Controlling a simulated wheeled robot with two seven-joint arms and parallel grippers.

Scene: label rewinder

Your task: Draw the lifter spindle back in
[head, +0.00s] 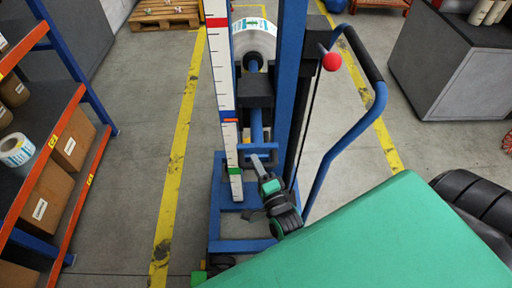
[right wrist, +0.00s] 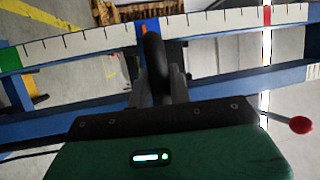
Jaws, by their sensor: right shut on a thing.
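The lifter is a blue frame (head: 229,246) with an upright mast (head: 290,60) and a white graduated scale. A black block (head: 257,88) sits at the mast, and a blue spindle tube (head: 257,122) comes out of it toward me. A white label roll (head: 254,40) is on the far side of the block. My right gripper (head: 262,165) is at the near end of the tube, beside the scale. In the right wrist view the gripper (right wrist: 158,88) is shut on a dark rounded grip (right wrist: 154,55); its link to the spindle is partly hidden. My left gripper is out of view.
A red-knobbed lever (head: 331,61) and a blue push handle (head: 345,143) rise right of my right gripper. Orange and blue shelving with boxes (head: 73,140) stands left. A grey cabinet (head: 448,70) stands back right. Floor between the shelving and lifter is clear.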

